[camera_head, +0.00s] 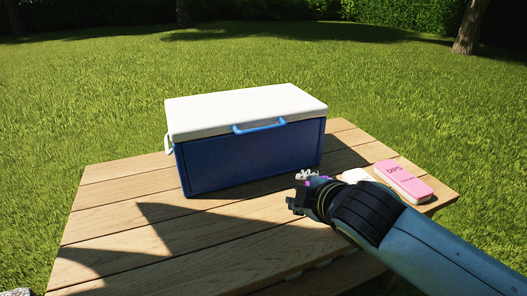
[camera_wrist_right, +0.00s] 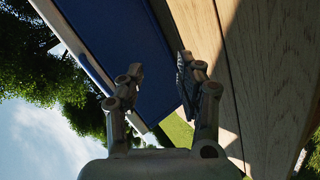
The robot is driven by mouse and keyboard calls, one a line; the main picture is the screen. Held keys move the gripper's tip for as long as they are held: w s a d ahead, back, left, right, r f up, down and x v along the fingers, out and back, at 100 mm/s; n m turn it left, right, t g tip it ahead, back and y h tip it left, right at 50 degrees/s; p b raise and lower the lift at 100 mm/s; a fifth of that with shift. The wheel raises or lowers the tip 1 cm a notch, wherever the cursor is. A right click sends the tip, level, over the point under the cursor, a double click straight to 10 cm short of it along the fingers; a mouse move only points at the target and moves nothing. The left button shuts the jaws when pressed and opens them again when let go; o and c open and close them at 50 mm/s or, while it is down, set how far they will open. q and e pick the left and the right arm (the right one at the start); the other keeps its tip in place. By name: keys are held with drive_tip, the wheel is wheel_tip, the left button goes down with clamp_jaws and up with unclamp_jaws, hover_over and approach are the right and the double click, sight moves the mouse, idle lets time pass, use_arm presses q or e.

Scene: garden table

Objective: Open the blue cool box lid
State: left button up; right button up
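The blue cool box (camera_head: 245,160) stands on the wooden table with its white lid (camera_head: 245,108) down and shut. A blue handle (camera_head: 260,127) sits at the lid's front edge. My right gripper (camera_head: 296,200) is in front of the box, low over the table and apart from the box. In the right wrist view, the two fingers of my right gripper (camera_wrist_right: 160,75) are apart with nothing between them. The box's blue front (camera_wrist_right: 125,45) is beyond them. My left gripper is in neither view.
A pink box marked DIPS (camera_head: 403,180) lies at the table's right end. A white item (camera_head: 357,175) lies beside it, partly hidden by my right arm. The wooden table (camera_head: 120,215) is clear at the front left. Grass surrounds it.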

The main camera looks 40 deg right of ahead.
sight(261, 131)
drive_tip(key=w+r+n+t, duration=0.4)
drive_tip(key=w+r+n, duration=0.1)
drive_tip(key=w+r, duration=0.25)
use_arm(q)
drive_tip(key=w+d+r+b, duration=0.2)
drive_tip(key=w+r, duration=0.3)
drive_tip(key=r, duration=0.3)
drive_tip(key=shift+b, duration=0.7)
use_arm(e)
drive_tip(key=shift+a+r+x, duration=0.1)
drive_tip(key=shift+x, duration=1.45)
drive_tip(key=shift+a+r+x, duration=0.1)
drive_tip(key=shift+a+x, duration=0.05)
drive_tip(key=shift+x, duration=1.35)
drive_tip(key=shift+a+r+x, duration=0.1)
drive_tip(key=shift+r+x, duration=0.05)
drive_tip(key=shift+x, duration=1.4)
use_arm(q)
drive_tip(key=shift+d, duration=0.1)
use_arm(e)
drive_tip(key=shift+w, duration=0.1)
clamp_jaws()
drive_tip(key=shift+f, duration=0.1)
